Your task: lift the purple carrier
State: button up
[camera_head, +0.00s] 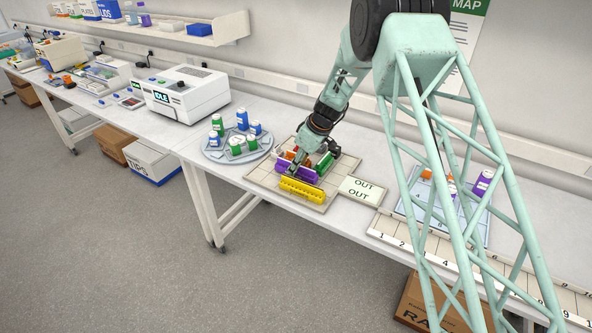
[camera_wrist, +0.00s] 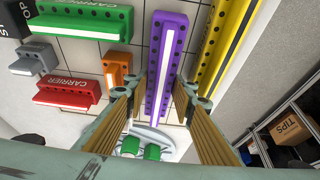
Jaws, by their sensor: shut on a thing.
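The purple carrier (camera_wrist: 167,58) is a long bar with a pale strip and a row of dark holes, running up the middle of the wrist view. In the head view the purple carrier (camera_head: 296,172) lies over the gridded tray (camera_head: 262,174), behind the yellow carrier (camera_head: 303,189). My gripper (camera_wrist: 160,92) has one finger on each side of the purple carrier and is shut on it. In the head view my gripper (camera_head: 298,168) reaches down onto it from above. I cannot tell whether the carrier touches the tray.
The yellow carrier runs close beside the purple one. Green (camera_wrist: 85,22), red (camera_wrist: 68,92), orange (camera_wrist: 118,72) and grey (camera_wrist: 35,58) carriers lie on the other side. An OUT plate (camera_head: 362,190) adjoins the tray. A round rack with bottles (camera_head: 237,146) stands left.

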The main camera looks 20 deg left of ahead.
jog(key=shift+r+b, duration=0.3)
jog(key=shift+r, duration=4.35)
